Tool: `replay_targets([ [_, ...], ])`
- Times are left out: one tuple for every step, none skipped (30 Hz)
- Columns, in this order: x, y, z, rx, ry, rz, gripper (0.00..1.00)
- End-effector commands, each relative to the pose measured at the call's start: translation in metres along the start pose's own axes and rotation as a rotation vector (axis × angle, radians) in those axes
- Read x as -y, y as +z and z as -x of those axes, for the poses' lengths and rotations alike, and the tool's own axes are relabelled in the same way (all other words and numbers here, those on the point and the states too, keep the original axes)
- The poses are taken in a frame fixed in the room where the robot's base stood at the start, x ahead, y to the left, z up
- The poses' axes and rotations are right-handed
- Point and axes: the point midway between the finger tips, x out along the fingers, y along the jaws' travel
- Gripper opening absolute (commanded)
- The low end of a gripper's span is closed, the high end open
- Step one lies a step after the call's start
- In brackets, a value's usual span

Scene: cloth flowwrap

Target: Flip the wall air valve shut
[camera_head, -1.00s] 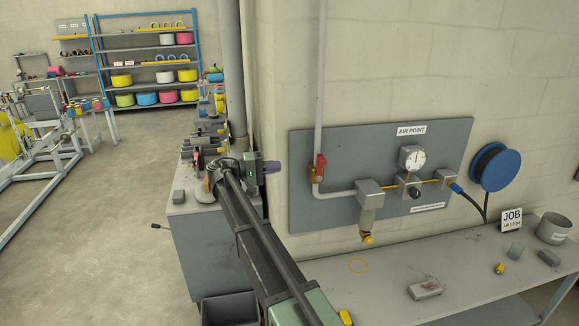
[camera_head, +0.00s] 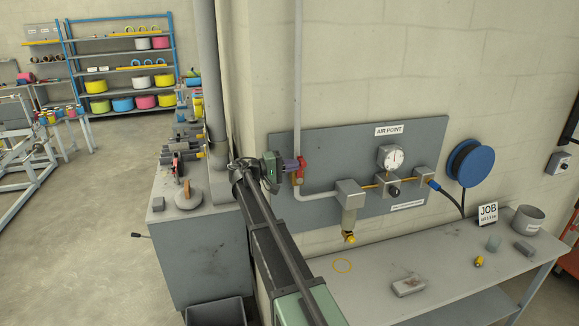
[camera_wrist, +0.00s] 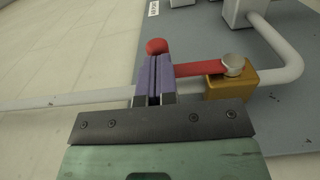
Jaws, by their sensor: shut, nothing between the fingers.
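The wall air valve has a red lever (camera_head: 302,165) on a white pipe at the left of the grey air panel. In the wrist view the red lever (camera_wrist: 200,69) runs from the brass valve body (camera_wrist: 229,83) roughly in line with the pipe. The red knob (camera_wrist: 157,46) at its end shows just past my fingertips. My gripper (camera_head: 296,164) is shut and empty, its purple fingers (camera_wrist: 154,76) right at the lever's knob end and covering part of it. I cannot tell whether they touch it.
The panel (camera_head: 330,145) carries a gauge (camera_head: 391,157), fittings and pipe (camera_head: 298,80). A blue hose reel (camera_head: 469,163) hangs to the right. Below, a bench (camera_head: 375,265) holds a grey block (camera_head: 408,286), a JOB card (camera_head: 487,214) and a pot (camera_head: 528,219).

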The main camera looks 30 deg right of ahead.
Motion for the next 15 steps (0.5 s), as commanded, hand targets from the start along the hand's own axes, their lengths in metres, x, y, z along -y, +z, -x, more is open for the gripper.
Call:
replay_targets([
  [0.0000, 0.0000, 0.0001, 0.000, 0.000, 0.000, 0.00],
  [0.0000, 0.0000, 0.0001, 0.000, 0.000, 0.000, 0.00],
  [-0.0001, 0.0000, 0.0000, 0.000, 0.000, 0.000, 0.00],
  [-0.0002, -0.0001, -0.0001, 0.000, 0.000, 0.000, 0.00],
  [-0.0003, 0.0000, -0.0003, 0.000, 0.000, 0.000, 0.00],
  [-0.0005, 0.0000, -0.0006, 0.000, 0.000, 0.000, 0.00],
  [-0.0006, 0.0000, -0.0010, 0.000, 0.000, 0.000, 0.00],
  [-0.0008, 0.0000, -0.0014, 0.000, 0.000, 0.000, 0.00],
  [-0.0011, 0.0000, -0.0021, 0.000, 0.000, 0.000, 0.00],
  [-0.0014, 0.0000, -0.0028, 0.000, 0.000, 0.000, 0.00],
  [-0.0017, 0.0000, -0.0035, 0.000, 0.000, 0.000, 0.00],
  [-0.0022, 0.0000, -0.0046, 0.000, 0.001, 0.000, 0.00],
  [-0.0025, 0.0000, -0.0056, 0.000, 0.001, 0.000, 0.00],
  [-0.0030, 0.0000, -0.0067, 0.000, 0.001, 0.000, 0.00],
  [-0.0035, 0.0000, -0.0083, 0.000, 0.001, 0.000, 0.00],
])
